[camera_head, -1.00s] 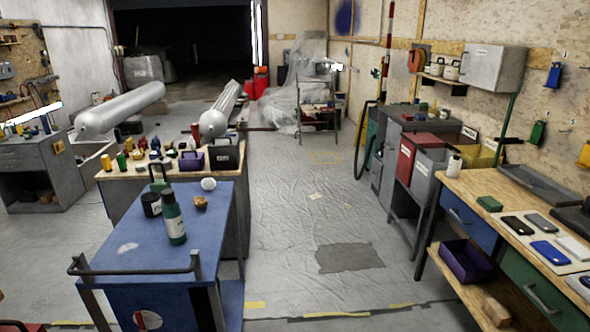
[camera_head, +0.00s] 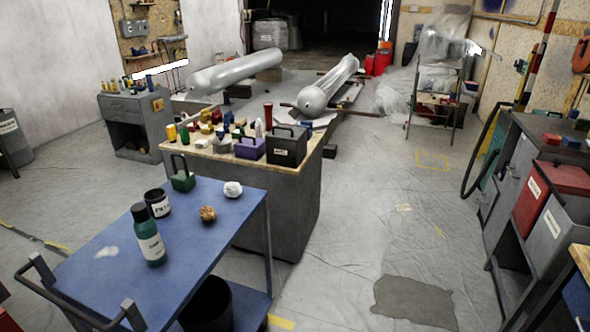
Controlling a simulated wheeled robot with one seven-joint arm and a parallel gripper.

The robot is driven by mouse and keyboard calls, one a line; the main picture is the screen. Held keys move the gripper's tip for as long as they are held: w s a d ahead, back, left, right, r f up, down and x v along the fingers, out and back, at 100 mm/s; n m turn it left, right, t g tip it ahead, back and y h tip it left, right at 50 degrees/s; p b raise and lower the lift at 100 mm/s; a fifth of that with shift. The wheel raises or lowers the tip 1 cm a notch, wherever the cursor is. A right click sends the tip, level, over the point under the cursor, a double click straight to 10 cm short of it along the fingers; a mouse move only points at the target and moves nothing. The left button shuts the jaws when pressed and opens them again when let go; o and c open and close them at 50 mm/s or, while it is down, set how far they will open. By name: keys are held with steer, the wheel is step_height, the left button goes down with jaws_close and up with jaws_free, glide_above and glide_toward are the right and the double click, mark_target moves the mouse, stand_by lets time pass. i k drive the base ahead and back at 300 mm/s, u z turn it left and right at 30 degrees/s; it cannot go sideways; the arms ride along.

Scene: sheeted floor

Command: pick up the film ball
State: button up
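A white crumpled ball (camera_head: 233,189), which looks like the film ball, lies on the blue cart top (camera_head: 110,232) near its far right corner. A brown lumpy ball (camera_head: 208,214) lies just in front of it and a little left, apart from it. My gripper is not in view.
A crowded workbench (camera_head: 260,187) stands behind the cart. Sheeted floor (camera_head: 350,235) to the right is mostly clear, with a dark patch (camera_head: 414,300).

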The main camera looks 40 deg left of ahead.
mark_target(231, 189)
steer(key=u, duration=0.3)
steer(key=i, duration=1.55)
steer(key=u, duration=1.05)
steer(key=i, duration=1)
steer(key=u, duration=1.85)
steer(key=i, duration=0.8)
steer(key=u, duration=0.6)
